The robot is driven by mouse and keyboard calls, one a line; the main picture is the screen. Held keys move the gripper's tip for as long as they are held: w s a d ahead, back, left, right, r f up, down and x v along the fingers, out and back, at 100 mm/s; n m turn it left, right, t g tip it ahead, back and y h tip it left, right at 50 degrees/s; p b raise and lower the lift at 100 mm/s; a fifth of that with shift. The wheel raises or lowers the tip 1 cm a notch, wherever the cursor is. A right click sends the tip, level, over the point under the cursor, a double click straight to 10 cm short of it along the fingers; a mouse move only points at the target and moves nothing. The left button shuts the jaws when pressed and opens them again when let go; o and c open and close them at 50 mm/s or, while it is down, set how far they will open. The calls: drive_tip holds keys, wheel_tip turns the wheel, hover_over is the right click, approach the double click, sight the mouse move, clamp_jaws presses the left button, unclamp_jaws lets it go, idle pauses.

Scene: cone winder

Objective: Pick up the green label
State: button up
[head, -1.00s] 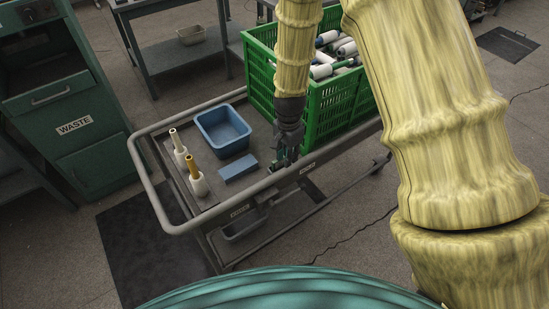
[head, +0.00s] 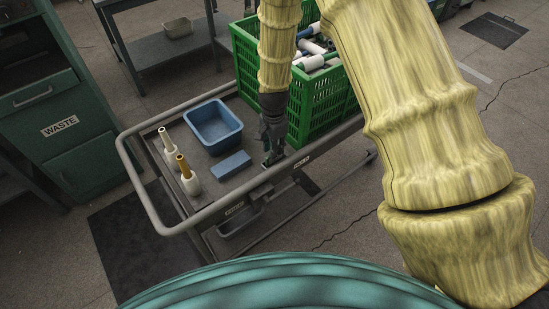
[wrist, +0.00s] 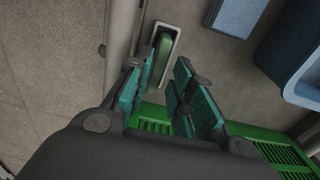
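The green label (wrist: 163,52) shows in the wrist view as a small green strip inside a pale rectangular frame on the grey cart top, close to the cart's rail. My gripper (wrist: 164,78) is open, its teal-padded fingers apart and pointing toward the label, with nothing seen between them. The left finger's tip overlaps the label's near left side in the picture; I cannot tell whether they touch. In the head view my gripper (head: 270,157) points down over the cart's near edge, between the blue block and the green crate. The label is mostly hidden there.
The green crate (head: 304,122) of cones and tubes stands right beside my gripper. The cart's rail (head: 203,218) runs along the near edge.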

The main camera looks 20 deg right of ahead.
drive_tip(key=shift+d+f, duration=0.1)
drive_tip(key=shift+f, duration=1.95)
drive_tip(key=shift+c, duration=0.2)
clamp_jaws()
drive_tip(key=shift+r, duration=0.1)
